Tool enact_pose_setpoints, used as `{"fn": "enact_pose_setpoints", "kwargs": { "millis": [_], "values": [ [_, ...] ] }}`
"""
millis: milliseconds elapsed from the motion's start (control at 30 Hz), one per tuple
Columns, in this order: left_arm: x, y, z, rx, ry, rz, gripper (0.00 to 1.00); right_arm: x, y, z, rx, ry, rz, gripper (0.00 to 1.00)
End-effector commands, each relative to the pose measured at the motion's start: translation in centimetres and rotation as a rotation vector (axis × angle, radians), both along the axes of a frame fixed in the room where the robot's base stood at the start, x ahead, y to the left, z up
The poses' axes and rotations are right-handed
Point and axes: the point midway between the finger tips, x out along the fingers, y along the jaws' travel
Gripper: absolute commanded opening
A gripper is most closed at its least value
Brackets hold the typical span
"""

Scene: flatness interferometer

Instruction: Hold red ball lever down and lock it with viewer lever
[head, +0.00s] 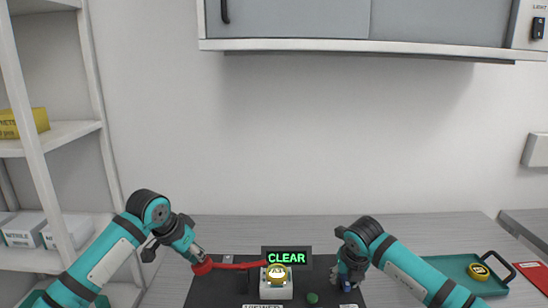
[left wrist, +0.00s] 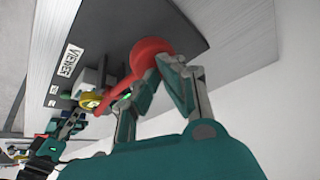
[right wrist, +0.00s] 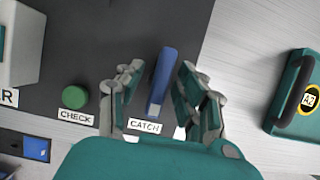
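A red lever with a ball end (head: 203,267) reaches left from the white viewer unit (head: 277,292); its ball also shows in the left wrist view (left wrist: 152,54). My left gripper (head: 200,258) is at the ball, its fingertips close together against or just over it; the exact contact is partly hidden. A blue lever (right wrist: 162,78) stands beside a "CATCH" label in the right wrist view. My right gripper (right wrist: 156,85) is open, one finger on each side of the blue lever, with a narrow gap showing. In the head view my right gripper (head: 347,272) mostly covers that lever.
A display (head: 287,257) reads "CLEAR" above a yellow-ringed window (head: 277,272). A green button (right wrist: 75,97) labelled "CHECK" lies left of the blue lever. A teal tray (head: 460,268) sits right on the grey table. Shelves (head: 50,140) stand left; a cabinet (head: 370,25) hangs above.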

Motion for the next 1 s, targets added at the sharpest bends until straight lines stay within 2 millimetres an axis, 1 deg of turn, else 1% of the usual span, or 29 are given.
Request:
{"fn": "enact_pose_setpoints", "kwargs": {
  "millis": [33,767,800,1000],
  "values": [
    [-0.1,-0.1,-0.4,-0.001,0.004,-0.003,0.0,0.0,0.0,0.0,0.0,0.0,0.0,0.37],
    [-0.1,0.3,-3.3,0.0,0.005,0.0,0.0,0.0,0.0,0.0,0.0,0.0,0.0,0.37],
    [-0.1,0.3,-3.4,0.0,0.003,0.0,0.0,0.0,0.0,0.0,0.0,0.0,0.0,0.35],
    [-0.1,0.3,-3.3,0.001,0.003,0.0,0.0,0.0,0.0,0.0,0.0,0.0,0.0,0.09]
  ]
}}
